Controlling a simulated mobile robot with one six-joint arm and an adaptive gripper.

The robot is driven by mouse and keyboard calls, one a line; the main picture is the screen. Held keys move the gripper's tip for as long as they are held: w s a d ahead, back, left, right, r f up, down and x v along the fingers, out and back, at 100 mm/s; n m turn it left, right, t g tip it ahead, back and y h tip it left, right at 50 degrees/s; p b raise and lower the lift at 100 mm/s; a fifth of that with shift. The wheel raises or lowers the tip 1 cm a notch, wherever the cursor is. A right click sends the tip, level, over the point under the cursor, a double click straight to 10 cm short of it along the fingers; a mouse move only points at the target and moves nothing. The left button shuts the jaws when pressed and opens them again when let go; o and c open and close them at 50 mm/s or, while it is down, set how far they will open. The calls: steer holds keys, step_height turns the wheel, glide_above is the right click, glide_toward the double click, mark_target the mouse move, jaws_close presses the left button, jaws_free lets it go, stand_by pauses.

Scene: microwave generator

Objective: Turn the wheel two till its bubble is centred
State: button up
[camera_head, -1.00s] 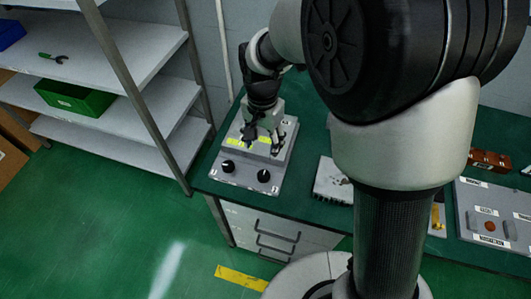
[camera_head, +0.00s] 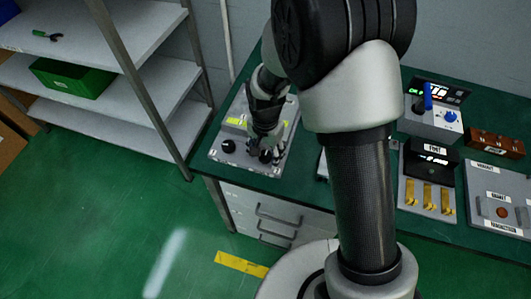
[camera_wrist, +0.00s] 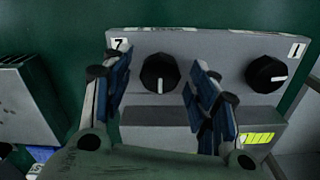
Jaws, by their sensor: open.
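The grey levelling box (camera_head: 222,158) sits at the left end of the green bench and carries two black wheels. Wheel two (camera_wrist: 160,72) is the one beside the label that looks like a 2 or 7 in the wrist view; its pointer mark faces the bottom of the picture. Wheel one (camera_wrist: 266,74), by the label 1, is to its right. One yellow-green vial (camera_wrist: 258,138) shows near wheel one; wheel two's vial and bubble are hidden. My gripper (camera_wrist: 157,80) is open, with a finger on either side of wheel two; contact cannot be told.
A grey finned block (camera_wrist: 28,98) stands left of the box in the wrist view. On the bench right of my arm are a blue-lever unit (camera_head: 430,118), a panel with brass strips (camera_head: 428,196) and a brown block (camera_head: 496,142). Shelving (camera_head: 120,90) stands at the left.

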steer(key=shift+c, duration=0.4)
steer(key=c, duration=1)
steer(key=n+p, duration=0.1)
steer(key=n, duration=0.2)
steer(key=shift+n, duration=0.4)
steer(key=n, duration=0.3)
steer(key=shift+n+p, duration=0.3)
steer(key=n, duration=0.3)
steer(key=shift+n+p, duration=0.3)
steer(key=shift+n, duration=1.9)
